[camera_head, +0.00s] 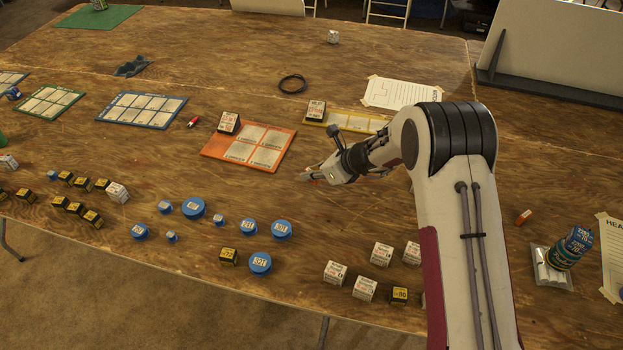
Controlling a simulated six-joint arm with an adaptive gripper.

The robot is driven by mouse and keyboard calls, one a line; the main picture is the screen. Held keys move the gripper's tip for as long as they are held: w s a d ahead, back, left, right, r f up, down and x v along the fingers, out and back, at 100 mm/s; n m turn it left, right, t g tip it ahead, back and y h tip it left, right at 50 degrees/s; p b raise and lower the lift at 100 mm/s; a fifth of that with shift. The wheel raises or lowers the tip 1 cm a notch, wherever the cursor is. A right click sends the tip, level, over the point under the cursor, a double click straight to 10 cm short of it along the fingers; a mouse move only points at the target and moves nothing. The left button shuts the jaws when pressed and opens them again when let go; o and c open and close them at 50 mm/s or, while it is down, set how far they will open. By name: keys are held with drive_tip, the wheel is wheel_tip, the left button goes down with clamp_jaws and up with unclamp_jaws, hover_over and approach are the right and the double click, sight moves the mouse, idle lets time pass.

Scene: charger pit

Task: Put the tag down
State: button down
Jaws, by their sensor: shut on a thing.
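My gripper (309,175) is above the middle of the table, just right of and in front of the orange card. It is shut on the tag (313,176), of which only a small orange-red patch shows between the fingers. The fingers hide the rest of the tag, and I cannot tell how high it is above the wood.
The yellow-edged card (373,132) bears another box (316,110). Blue round lids (194,208) and white boxes (335,273) stand in front. Bare wood (290,200) lies around the gripper.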

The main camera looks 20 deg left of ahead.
drive_tip(key=shift+r, duration=3.05)
drive_tip(key=s+d+m+t+h, duration=0.2)
drive_tip(key=d+m, duration=0.2)
drive_tip(key=d, duration=3.2)
drive_tip(key=s+d+m+t+h, duration=0.2)
drive_tip(key=s+d+m, duration=0.3)
drive_tip(key=s+d, duration=1.8)
drive_tip(key=shift+d+r+t+h, duration=0.15)
drive_tip(key=shift+d+t+h, duration=0.25)
drive_tip(key=shift+d, duration=0.75)
